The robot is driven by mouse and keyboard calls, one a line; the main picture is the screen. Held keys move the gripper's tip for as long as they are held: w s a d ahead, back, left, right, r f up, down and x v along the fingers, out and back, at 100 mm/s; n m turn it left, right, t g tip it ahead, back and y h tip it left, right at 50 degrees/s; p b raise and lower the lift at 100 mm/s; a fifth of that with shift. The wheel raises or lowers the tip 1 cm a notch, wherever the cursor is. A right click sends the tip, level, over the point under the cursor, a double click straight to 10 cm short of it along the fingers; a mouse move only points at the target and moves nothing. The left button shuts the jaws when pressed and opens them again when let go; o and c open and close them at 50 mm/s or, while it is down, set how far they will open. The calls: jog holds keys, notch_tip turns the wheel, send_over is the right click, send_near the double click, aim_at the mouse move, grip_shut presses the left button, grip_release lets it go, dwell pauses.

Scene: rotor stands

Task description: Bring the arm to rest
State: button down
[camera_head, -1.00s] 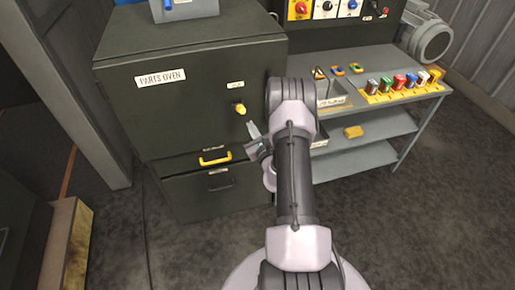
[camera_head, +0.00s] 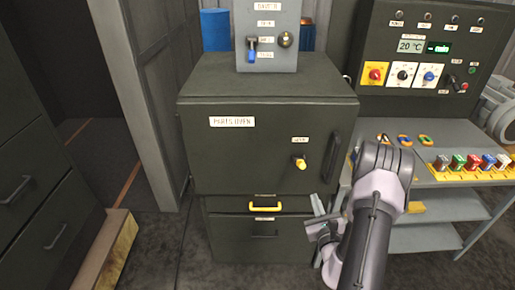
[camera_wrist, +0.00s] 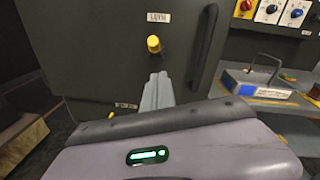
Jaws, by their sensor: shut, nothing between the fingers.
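My arm reaches up from the bottom right in the head view, bent at the elbow in front of the parts oven's right side. My gripper (camera_head: 318,212) hangs in front of the oven's lower right corner. Its fingers are together with nothing between them. In the wrist view the shut fingers (camera_wrist: 157,90) point at the dark oven door, below the yellow knob (camera_wrist: 153,44). I cannot tell the exact gap between the fingertips and the door.
The parts oven (camera_head: 215,160) is closed, with a yellow drawer handle (camera_head: 265,206) below. A grey bench (camera_head: 455,178) with several coloured blocks stands to the right. A control panel (camera_head: 420,60) rises behind it. A wooden-topped box (camera_head: 110,250) stands at the lower left.

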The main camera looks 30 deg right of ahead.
jog(key=w+a+r+n+y+b, duration=0.1)
jog(key=w+a+r+n+y, duration=0.1)
jog(key=a+r+n+y, duration=0.6)
jog(key=w+a+r+n+g+y+b, duration=0.1)
jog(key=w+a+r+n+y+b, duration=0.2)
jog(key=a, duration=0.8)
jog(key=w+a+r+n+y, duration=0.2)
jog(key=a+r+n+y, duration=0.25)
jog(key=a+y, duration=0.4)
jog(key=s+a+n+g+b, duration=0.2)
jog(key=s+a+n+g, duration=0.8)
jog(key=a, duration=0.5)
jog(key=s+f+n+g+h+b, duration=0.25)
jog(key=s+n+h, duration=0.3)
jog(key=s, duration=0.55)
jog(key=d+t+h, duration=0.1)
jog(key=d+r+n+t+h+b, duration=0.1)
jog(key=d+h, duration=0.1)
jog(key=d+n+t+h, duration=0.1)
jog(key=d, duration=0.1)
jog(key=shift+s+r+t+b, duration=0.2)
jog(key=shift+s+t+b, duration=0.15)
jog(key=shift+s, duration=0.05)
